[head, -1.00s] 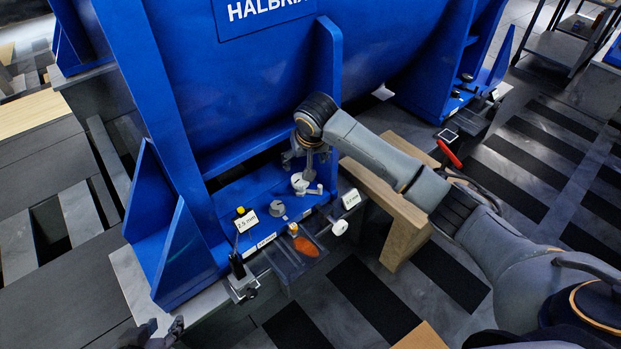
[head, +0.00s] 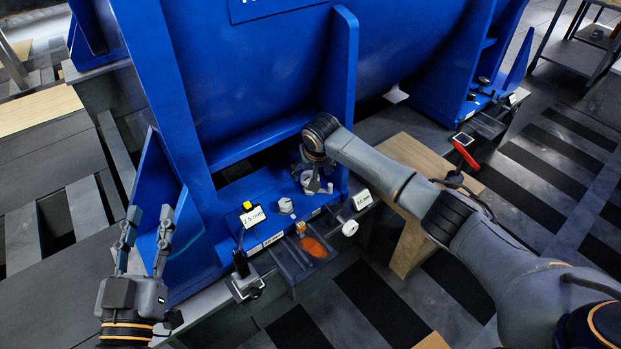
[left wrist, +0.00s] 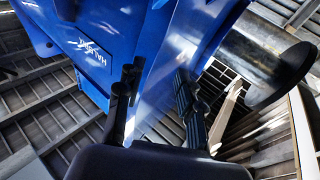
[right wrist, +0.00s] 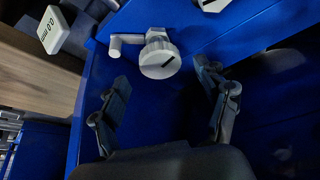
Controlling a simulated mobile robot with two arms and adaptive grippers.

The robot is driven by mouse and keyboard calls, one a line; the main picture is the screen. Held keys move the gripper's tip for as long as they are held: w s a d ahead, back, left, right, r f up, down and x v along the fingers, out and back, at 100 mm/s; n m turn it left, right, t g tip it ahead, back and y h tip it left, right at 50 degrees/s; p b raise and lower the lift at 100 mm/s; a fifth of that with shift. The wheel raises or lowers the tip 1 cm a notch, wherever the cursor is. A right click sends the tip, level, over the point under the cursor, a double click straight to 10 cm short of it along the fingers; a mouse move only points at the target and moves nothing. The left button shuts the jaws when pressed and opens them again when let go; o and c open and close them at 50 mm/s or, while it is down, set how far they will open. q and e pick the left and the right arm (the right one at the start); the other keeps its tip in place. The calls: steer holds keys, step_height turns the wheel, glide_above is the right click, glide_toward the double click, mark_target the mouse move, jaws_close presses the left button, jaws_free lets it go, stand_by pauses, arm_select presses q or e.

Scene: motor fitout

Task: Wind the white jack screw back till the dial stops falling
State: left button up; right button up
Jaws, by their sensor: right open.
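A white round knob (head: 349,228) sticks out at the front edge of the blue motor foot, under the 0.0 mm tag. It may be the white jack screw. My right gripper (head: 314,187) points down at this piece. Its fingers (right wrist: 165,95) are open and apart, with nothing between them. My left gripper (head: 147,222) is open and empty, raised left of the motor foot. A black upright holder (head: 240,264) stands at the foot's front corner; I cannot make out a dial reading.
A grey capped piece (head: 286,205) stands beside the white one. A 2.5 mm tag (head: 253,216) and a 0.0 mm tag (head: 362,199) stand nearby. A tray (head: 285,263) holds an orange piece. A red handle (head: 465,155) is at the right. A wooden support (head: 415,240) stands below my right arm.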

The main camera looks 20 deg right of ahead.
steer(key=shift+b+x, duration=0.4)
steer(key=shift+x, duration=0.7)
arm_select(q)
steer(key=shift+s+d+r+t+h, duration=0.1)
steer(key=shift+s+r+t+h, duration=0.2)
steer(key=shift+r+t, duration=0.45)
steer(key=shift+s+r+t+h, duration=0.15)
steer(key=shift+s+r+t, duration=0.25)
steer(key=shift+r, duration=0.65)
steer(key=shift+s+d+r+t+h, duration=0.1)
steer(key=shift+s+r+t+h, duration=0.15)
steer(key=shift+r+t, duration=0.55)
arm_select(e)
steer(key=shift+w+f, duration=0.15)
steer(key=shift+f, duration=0.1)
arm_select(q)
steer(key=shift+r, duration=0.1)
arm_select(e)
steer(key=shift+c, duration=0.4)
arm_select(q)
steer(key=shift+g, duration=0.25)
arm_select(e)
steer(key=c, duration=1.1)
